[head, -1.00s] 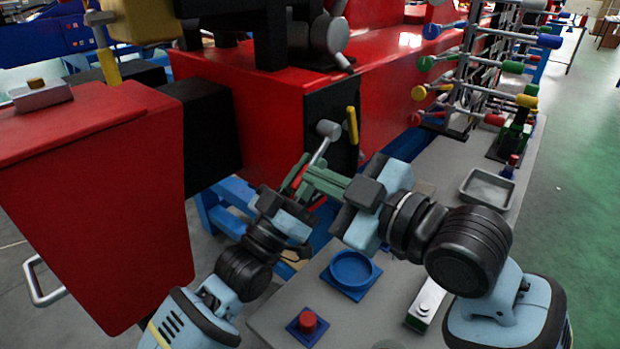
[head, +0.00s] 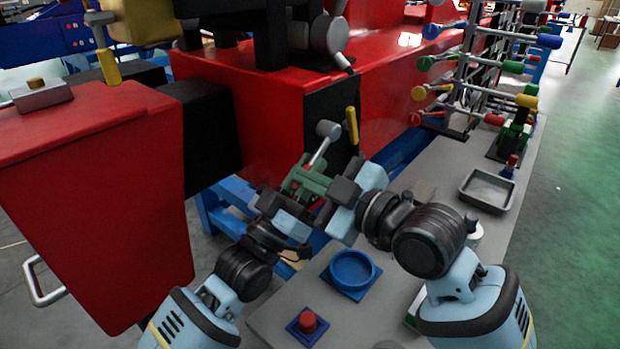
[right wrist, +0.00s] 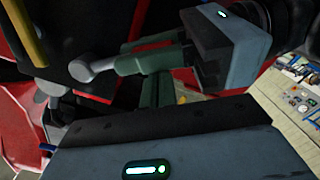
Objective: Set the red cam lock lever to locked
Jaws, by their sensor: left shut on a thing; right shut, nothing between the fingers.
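A grey lever arm with a round hub (head: 328,129) sits on the black panel of the red machine and slants down-left. In the right wrist view the grey hub (right wrist: 80,70) and its arm run into green fingers. My right gripper (head: 308,184) is shut and empty, close beside the left fingers. Whether the two touch is unclear.
A yellow-handled lever (head: 352,125) stands just right of the hub. The grey bench (head: 400,280) below carries a blue round dish (head: 352,268), a red button (head: 308,321) and a grey tray (head: 487,190). A large red block (head: 95,200) fills the left.

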